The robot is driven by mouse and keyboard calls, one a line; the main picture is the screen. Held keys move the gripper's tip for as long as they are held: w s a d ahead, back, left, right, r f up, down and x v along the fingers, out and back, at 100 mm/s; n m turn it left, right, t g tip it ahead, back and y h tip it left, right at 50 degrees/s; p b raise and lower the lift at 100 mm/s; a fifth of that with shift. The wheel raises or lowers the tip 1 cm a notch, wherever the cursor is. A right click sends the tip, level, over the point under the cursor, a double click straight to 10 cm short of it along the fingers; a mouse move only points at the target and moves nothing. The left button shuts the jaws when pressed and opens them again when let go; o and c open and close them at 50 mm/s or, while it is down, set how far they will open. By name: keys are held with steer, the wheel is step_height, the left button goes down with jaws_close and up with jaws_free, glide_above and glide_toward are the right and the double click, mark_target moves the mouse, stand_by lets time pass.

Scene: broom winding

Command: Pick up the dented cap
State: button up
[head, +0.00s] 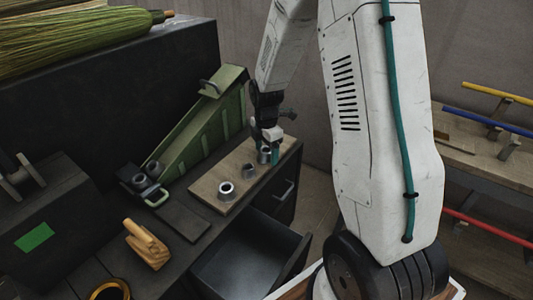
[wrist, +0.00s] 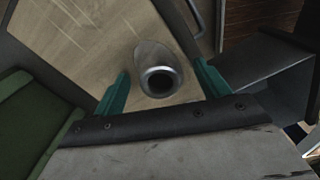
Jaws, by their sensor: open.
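Several grey metal caps stand on a wooden board (head: 210,186). A larger ring-like cap (head: 226,190) is at the near end, a smaller one (head: 249,170) is in the middle, and another cap (head: 264,156) is at the far end by my gripper (head: 271,149). In the wrist view, one cap (wrist: 159,81) with a round dark opening lies between the two teal fingers of my gripper (wrist: 162,84), with gaps on both sides. My gripper is open and empty. I cannot make out a dent on any cap.
A green sloped metal fixture (head: 205,125) stands left of the board. An open drawer (head: 250,262) juts out below the bench front. A wooden block (head: 147,243) lies at the near left. Broom heads (head: 85,40) lie on the dark cabinet behind.

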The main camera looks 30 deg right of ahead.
steer(key=c, duration=1)
steer(key=shift+c, duration=0.2)
